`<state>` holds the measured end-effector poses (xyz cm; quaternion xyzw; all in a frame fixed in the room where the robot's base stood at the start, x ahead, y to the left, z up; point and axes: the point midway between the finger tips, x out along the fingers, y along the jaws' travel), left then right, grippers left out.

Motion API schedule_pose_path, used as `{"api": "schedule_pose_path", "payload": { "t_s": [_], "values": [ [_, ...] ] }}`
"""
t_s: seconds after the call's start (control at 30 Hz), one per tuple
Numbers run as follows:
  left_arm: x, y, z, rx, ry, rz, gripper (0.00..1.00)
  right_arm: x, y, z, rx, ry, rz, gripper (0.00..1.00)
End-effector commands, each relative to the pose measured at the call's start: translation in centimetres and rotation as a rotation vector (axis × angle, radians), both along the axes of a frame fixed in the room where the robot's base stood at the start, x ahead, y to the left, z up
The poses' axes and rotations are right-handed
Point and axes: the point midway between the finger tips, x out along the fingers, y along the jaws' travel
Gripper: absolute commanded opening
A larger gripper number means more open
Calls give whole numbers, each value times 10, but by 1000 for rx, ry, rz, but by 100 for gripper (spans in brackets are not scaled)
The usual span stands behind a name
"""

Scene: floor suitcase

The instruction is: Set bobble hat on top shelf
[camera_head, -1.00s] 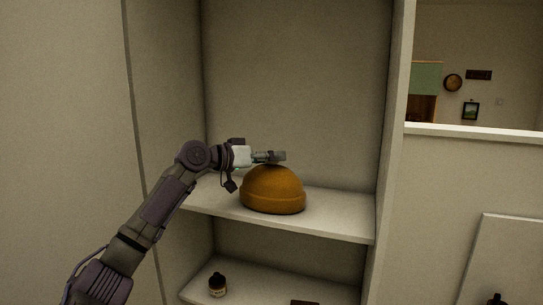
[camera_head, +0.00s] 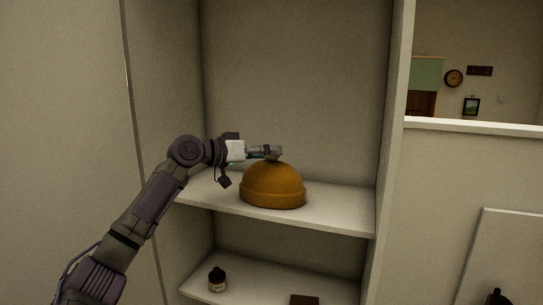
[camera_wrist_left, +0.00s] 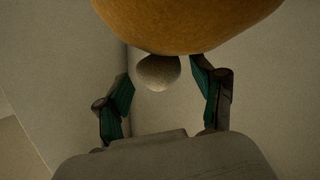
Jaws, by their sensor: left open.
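The bobble hat (camera_head: 273,187) is mustard-orange with a folded brim and sits upright on the top shelf (camera_head: 338,213) of the cabinet. My left gripper (camera_head: 278,152) is just above the crown of the hat, reaching in from the left. In the left wrist view the hat (camera_wrist_left: 185,22) fills the top, and its pale grey bobble (camera_wrist_left: 158,72) lies between the two spread fingers of my left gripper (camera_wrist_left: 172,88). The fingers are open, with gaps on both sides of the bobble. In the head view the gripper mostly hides the bobble. My right gripper is not in view.
A lower shelf (camera_head: 245,291) holds a small dark bottle (camera_head: 217,279) with a pale label and a dark flat item (camera_head: 304,300). The cabinet's side walls close in the shelf left and right. Free shelf room lies right of the hat.

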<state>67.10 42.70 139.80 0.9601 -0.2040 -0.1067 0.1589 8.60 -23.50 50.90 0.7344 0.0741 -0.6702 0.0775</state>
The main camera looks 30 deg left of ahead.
Motion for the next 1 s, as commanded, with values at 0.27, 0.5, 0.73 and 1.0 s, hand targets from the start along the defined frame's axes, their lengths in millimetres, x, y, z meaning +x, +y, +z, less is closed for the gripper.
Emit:
{"api": "schedule_pose_path", "payload": {
  "t_s": [0.27,0.5,0.73,1.0],
  "values": [
    [-54,26,2,3,0,2,69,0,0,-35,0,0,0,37],
    [-86,41,10,2,0,0,69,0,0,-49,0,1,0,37],
    [-94,43,14,1,0,-1,69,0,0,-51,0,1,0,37],
    [-93,43,14,1,0,-1,69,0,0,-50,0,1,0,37]
  ]
}}
